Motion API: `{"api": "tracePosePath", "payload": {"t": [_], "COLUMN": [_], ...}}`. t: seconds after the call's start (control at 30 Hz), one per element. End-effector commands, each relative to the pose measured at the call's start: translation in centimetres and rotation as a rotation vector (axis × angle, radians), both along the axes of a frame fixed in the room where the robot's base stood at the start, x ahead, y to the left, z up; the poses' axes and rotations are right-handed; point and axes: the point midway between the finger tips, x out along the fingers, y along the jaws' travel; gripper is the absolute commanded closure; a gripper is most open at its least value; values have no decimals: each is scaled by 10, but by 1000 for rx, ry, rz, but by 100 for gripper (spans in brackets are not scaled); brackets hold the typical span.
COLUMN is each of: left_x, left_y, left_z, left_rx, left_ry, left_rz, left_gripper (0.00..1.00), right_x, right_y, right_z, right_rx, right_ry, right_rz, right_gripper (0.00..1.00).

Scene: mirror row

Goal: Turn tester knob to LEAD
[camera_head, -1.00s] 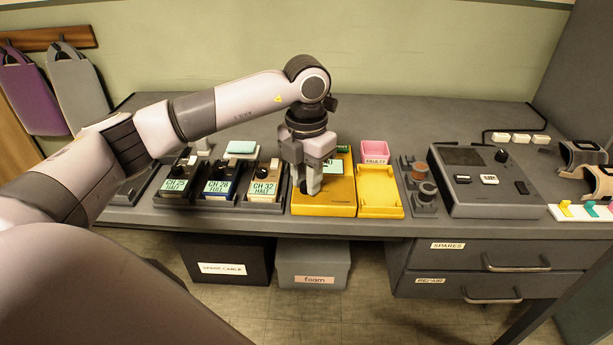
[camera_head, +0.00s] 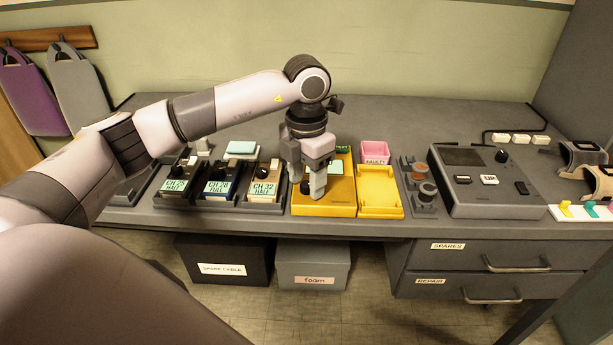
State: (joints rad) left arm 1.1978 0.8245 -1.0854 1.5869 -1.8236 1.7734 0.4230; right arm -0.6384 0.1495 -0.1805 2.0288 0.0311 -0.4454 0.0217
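A yellow box-shaped device (camera_head: 338,199) with a pale display (camera_head: 336,168) lies on the bench in the middle; I take it for the tester. My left gripper (camera_head: 307,188) points down at its left half, fingers low at its top face. A small dark knob (camera_head: 305,187) shows beside the front finger. The fingers and hand hide much of the knob and the device's face, so I cannot tell whether they grip it. No LEAD mark can be read. My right gripper is not in view.
An empty yellow tray (camera_head: 379,192) and a pink bin (camera_head: 374,152) are right of the device. Labelled packs in a dark charger (camera_head: 236,201) are to its left. A grey console (camera_head: 474,204) with its own black knob (camera_head: 501,156) stands farther right.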

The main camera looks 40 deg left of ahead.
Motion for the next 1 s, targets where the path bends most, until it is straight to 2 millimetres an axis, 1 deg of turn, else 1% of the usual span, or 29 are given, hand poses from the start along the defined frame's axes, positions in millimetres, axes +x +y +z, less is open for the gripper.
{"api": "tracePosePath", "payload": {"t": [0.27,0.37,0.6,0.7,0.83,1.0], "left_x": [0,1,0,0,0,0], "left_y": [0,0,0,0,0,0], "left_z": [2,13,52,64,71,72], "left_rx": [0,-2,0,0,0,-1], "left_ry": [-1,-3,-2,-2,-2,0], "left_rz": [1,1,0,1,1,1], "left_gripper": [48,48,48,48,48,48], "right_x": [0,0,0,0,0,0], "right_y": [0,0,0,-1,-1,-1], "right_z": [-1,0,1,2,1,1], "right_rx": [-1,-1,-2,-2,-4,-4], "right_ry": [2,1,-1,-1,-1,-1], "right_rz": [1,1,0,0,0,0], "right_gripper": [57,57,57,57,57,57]}}
